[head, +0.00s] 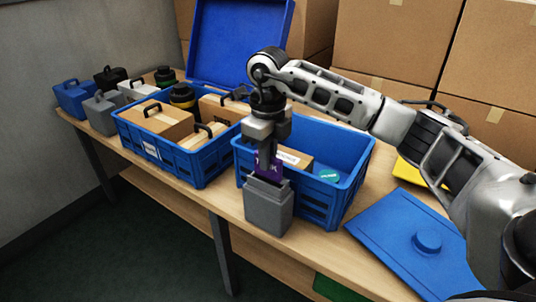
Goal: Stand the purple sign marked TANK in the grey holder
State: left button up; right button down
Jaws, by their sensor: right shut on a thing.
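The purple sign (263,164) hangs below my right gripper (266,147), at the middle of the head view. My right gripper is shut on its upper part. Only part of its white lettering shows. The grey holder (268,208) stands upright near the table's front edge, in front of the right blue crate. The sign is directly over the holder's top, with its lower edge at or just inside the opening; I cannot tell how deep it sits. My left gripper is out of view.
The right blue crate (344,185) stands close behind the holder, with a box inside. Another blue crate (188,165) with boxes is to its left. A blue lid (405,262) lies at the right. Small cases (75,98) stand far left. Cardboard boxes (390,45) line the back.

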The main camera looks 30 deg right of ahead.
jog(key=shift+f, duration=0.35)
dwell(0.3)
jog(key=shift+f+b, duration=0.3)
jog(key=shift+f+b, duration=0.35)
jog(key=shift+f, duration=0.4)
dwell(1.2)
jog(key=shift+c, duration=2.4)
grip_release()
jog(key=shift+r, duration=0.1)
jog(key=shift+r+p, duration=2.75)
jog(key=shift+r, duration=0.75)
